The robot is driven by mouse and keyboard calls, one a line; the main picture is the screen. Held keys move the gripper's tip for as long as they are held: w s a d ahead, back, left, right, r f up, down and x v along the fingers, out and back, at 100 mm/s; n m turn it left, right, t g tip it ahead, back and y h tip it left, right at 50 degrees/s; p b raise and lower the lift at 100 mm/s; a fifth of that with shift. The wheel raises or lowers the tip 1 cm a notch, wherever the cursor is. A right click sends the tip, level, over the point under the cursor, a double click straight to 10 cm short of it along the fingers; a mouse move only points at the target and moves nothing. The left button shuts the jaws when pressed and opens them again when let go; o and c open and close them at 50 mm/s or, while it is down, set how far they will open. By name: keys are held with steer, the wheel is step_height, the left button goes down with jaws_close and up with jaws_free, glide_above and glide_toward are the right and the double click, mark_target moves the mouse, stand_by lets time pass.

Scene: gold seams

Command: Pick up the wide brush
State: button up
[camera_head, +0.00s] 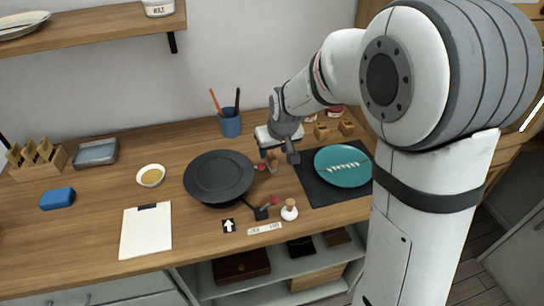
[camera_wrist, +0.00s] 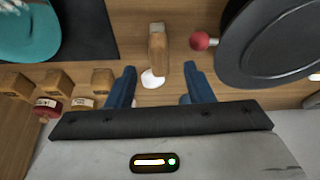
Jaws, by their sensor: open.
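A short wooden piece with a white end, which looks like the wide brush (camera_wrist: 157,45), shows in the wrist view just ahead of my fingertips, in line with the gap between them. In the head view the wooden piece (camera_head: 271,161) is beside the dark round dish, just left of my gripper (camera_head: 288,155) and partly hidden by it. My gripper (camera_wrist: 157,84) is open, with two blue fingers spread and nothing clearly held between them. I cannot tell how far the white end is below the fingers.
The dark dish (camera_head: 219,176) is left of the gripper, with a red ball (camera_wrist: 200,41) close by. A teal plate (camera_head: 343,165) lies on a dark mat (camera_head: 318,191) to the right. Wooden blocks (camera_head: 347,127) and a blue cup (camera_head: 230,126) with sticks stand behind. A wooden-topped white knob (camera_head: 289,211) is in front.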

mark_target(271, 153)
steer(key=x, duration=0.7)
steer(key=shift+w+a+p, duration=0.15)
steer(key=shift+w+p, duration=0.25)
steer(key=shift+w, duration=0.1)
jaws_close()
step_height(271, 153, up, 10)
steer(key=shift+r, duration=0.1)
stand_by(0.4)
